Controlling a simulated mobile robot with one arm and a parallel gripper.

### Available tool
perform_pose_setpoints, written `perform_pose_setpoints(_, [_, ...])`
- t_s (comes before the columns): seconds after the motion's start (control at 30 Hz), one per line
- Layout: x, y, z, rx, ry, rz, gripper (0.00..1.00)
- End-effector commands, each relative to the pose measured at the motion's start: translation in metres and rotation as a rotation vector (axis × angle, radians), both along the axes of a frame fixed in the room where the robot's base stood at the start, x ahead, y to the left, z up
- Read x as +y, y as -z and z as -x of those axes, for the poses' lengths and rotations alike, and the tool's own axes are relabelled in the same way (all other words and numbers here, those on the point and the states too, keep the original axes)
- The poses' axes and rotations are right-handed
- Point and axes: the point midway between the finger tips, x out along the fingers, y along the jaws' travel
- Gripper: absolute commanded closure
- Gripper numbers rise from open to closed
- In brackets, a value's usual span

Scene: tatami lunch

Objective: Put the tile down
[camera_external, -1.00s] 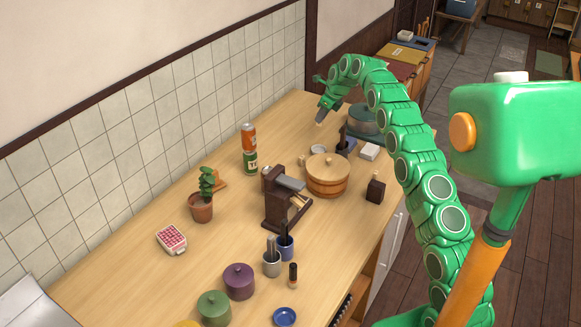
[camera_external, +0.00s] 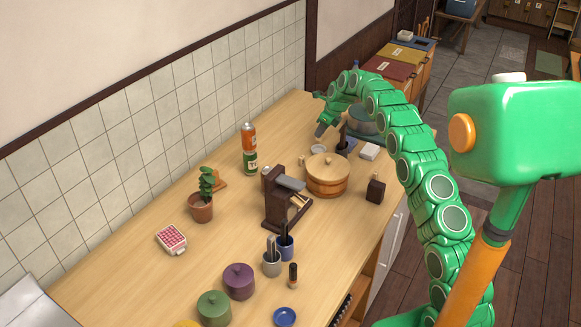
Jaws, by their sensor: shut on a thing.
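My gripper (camera_external: 321,131) is at the far end of the wooden counter (camera_external: 180,270), low over its surface and pointing down. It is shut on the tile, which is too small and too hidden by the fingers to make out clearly. I cannot tell whether the tile touches the counter.
A lidded wooden tub (camera_external: 328,176) stands nearer. Bare counter lies between the can and gripper.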

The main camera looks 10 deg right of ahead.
Motion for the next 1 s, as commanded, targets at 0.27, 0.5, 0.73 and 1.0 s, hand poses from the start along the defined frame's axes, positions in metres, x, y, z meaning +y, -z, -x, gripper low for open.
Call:
perform_pose_setpoints(0.27, [0.000, 0.025, 0.000, -0.001, 0.001, 0.000, 1.00])
perform_pose_setpoints(0.5, [0.000, 0.044, 0.000, 0.001, 0.000, 0.000, 1.00])
perform_pose_setpoints(0.73, [0.000, 0.050, 0.000, 0.000, 0.000, 0.000, 1.00])
perform_pose_setpoints(1.0, [0.000, 0.049, 0.000, -0.001, 0.000, 0.000, 0.72])
